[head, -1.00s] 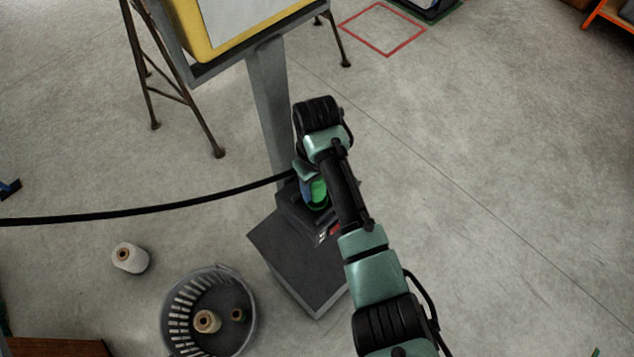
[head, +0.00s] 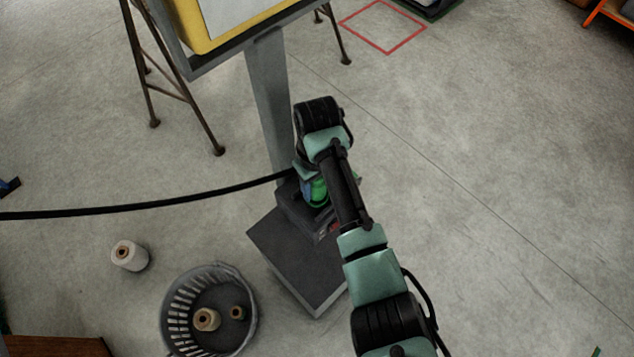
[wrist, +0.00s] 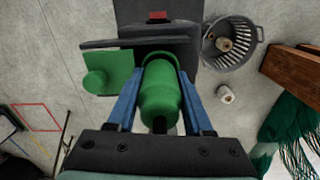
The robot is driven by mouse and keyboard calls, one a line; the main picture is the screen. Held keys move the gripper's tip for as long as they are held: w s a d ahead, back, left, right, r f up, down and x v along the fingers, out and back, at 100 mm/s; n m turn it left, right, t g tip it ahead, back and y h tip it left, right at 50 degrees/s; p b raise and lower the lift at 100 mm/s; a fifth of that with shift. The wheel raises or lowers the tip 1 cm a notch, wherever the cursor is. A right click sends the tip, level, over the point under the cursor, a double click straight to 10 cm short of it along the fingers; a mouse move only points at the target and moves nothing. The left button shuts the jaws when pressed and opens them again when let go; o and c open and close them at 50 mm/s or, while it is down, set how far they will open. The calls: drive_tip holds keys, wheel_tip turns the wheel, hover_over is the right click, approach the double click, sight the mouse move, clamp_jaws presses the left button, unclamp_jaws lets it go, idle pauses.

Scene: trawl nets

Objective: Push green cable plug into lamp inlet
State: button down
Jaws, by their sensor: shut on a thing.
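The green cable plug (wrist: 160,98) is between the two blue fingers of my gripper (wrist: 160,85) in the wrist view, and the gripper is shut on it. The plug's front end meets a green ring, the lamp inlet (wrist: 157,56), on the dark lamp base; how deep it sits is hidden. In the head view a bit of green plug (head: 318,191) shows below my wrist. The black cable (head: 150,204) runs left from the gripper.
The lamp's grey post (head: 268,100) rises behind the base block (head: 290,262). A round basket (head: 250,300) with spools and a loose white spool (head: 129,255) are on the floor at lower left. A rusty stand (head: 215,140) is at upper left. The floor to the right is clear.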

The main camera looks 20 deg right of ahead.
drive_tip(key=shift+f, duration=0.35)
drive_tip(key=shift+c, duration=1.1)
unclamp_jaws()
drive_tip(key=shift+s, duration=0.1)
drive_tip(key=shift+r+b, duration=0.3)
drive_tip(key=shift+r, duration=0.1)
wheel_tip(320, 180, up, 11)
drive_tip(key=shift+a+p, duration=0.1)
drive_tip(key=shift+p, duration=0.35)
drive_tip(key=shift+r+p, duration=0.6)
drive_tip(key=shift+r, duration=0.05)
